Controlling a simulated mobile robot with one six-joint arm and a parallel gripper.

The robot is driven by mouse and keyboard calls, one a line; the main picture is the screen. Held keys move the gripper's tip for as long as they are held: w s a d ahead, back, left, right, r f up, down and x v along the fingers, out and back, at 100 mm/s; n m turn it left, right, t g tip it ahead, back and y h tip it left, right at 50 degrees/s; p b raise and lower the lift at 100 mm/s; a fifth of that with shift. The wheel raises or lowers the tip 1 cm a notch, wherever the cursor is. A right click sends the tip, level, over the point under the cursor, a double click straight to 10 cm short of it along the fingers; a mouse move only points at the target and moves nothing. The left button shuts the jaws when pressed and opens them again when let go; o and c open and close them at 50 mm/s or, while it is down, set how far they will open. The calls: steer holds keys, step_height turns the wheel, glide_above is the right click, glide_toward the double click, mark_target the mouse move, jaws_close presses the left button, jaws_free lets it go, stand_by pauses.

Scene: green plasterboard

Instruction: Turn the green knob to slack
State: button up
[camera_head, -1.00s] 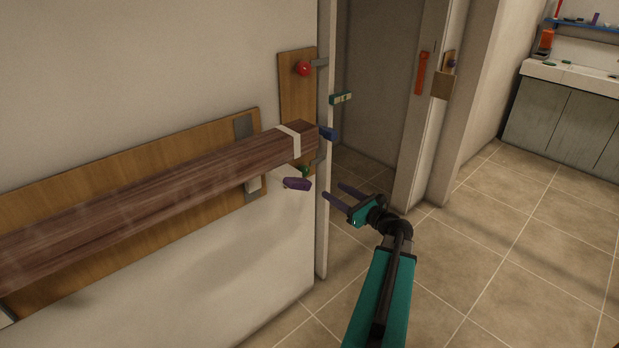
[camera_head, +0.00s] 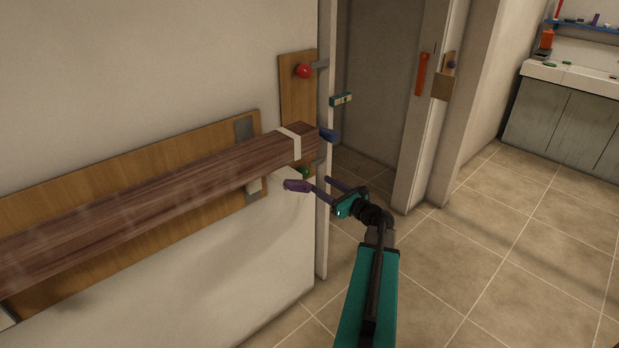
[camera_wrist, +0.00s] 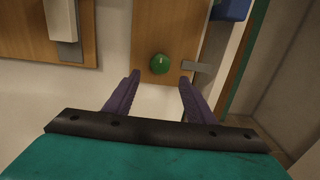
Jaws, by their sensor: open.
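The green knob (camera_wrist: 159,64) is round, with a small pale mark near its top. It sits on a wooden board (camera_wrist: 172,20), just ahead of and between my fingertips in the wrist view. In the head view the green knob (camera_head: 305,173) shows only in part, under the end of the dark beam. My gripper (camera_wrist: 160,80) is open and empty, with one purple finger low on each side of the knob and no contact visible. In the head view my gripper (camera_head: 319,183) reaches in from the right at the wall's edge.
A purple piece (camera_head: 296,186) shows close to my left fingertip. A long brown beam (camera_head: 150,195) lies above, with a white band near its end. A grey metal tab (camera_wrist: 196,67) is right of the knob. A red knob (camera_head: 304,71) is higher up. Floor at right is clear.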

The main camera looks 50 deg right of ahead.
mark_target(307, 175)
steer(key=w, duration=0.7)
steer(key=shift+w+d+p, duration=0.15)
steer(key=shift+d+p, duration=0.1)
steer(key=shift+p, duration=0.15)
steer(key=c, duration=1)
steer(key=shift+c, duration=0.2)
